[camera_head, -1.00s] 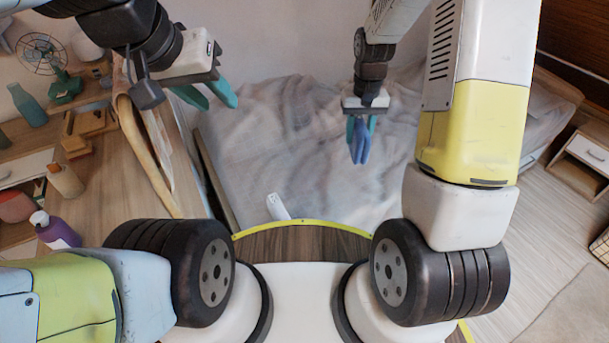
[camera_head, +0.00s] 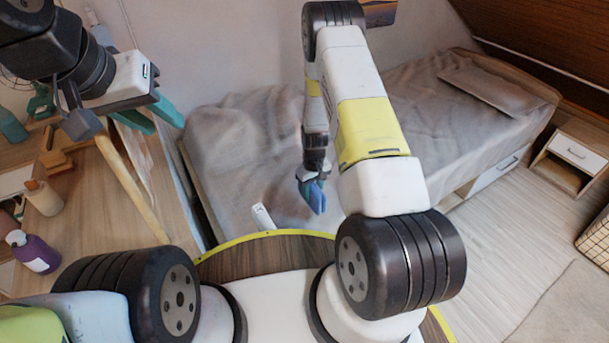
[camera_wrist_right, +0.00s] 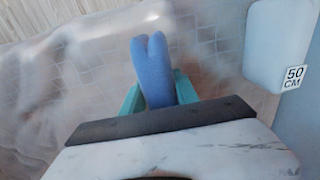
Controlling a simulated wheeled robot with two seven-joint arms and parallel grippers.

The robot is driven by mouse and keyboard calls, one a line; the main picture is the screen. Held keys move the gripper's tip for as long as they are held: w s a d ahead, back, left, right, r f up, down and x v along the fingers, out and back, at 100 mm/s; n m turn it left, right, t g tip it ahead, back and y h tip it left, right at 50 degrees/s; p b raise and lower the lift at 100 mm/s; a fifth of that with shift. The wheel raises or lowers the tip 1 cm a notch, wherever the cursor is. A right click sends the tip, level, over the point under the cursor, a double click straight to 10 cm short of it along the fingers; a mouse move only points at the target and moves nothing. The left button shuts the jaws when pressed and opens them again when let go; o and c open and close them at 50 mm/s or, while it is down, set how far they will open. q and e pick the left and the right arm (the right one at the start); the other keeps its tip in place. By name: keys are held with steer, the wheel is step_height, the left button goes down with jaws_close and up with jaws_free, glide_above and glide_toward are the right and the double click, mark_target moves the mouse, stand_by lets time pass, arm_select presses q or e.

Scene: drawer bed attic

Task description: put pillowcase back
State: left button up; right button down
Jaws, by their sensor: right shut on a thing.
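My right gripper (camera_head: 313,190) is shut on a small blue folded piece, which I take to be the pillowcase (camera_head: 316,198). In the right wrist view the pillowcase (camera_wrist_right: 153,72) stands between the teal fingers and ends in two soft tips. The gripper holds it in front of the rumpled grey bed cover (camera_head: 235,150); whether it touches the cover is unclear. A pillow (camera_head: 492,90) lies at the far right end of the bed. My left gripper (camera_head: 160,121) is open and empty, above the desk side at upper left.
A wooden desk (camera_head: 100,205) with a purple bottle (camera_head: 38,254) and other small items stands at left. A nightstand (camera_head: 575,160) stands at far right.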

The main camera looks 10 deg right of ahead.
steer(key=shift+f, duration=1.85)
steer(key=shift+f, duration=0.2)
steer(key=c, duration=0.9)
jaws_free()
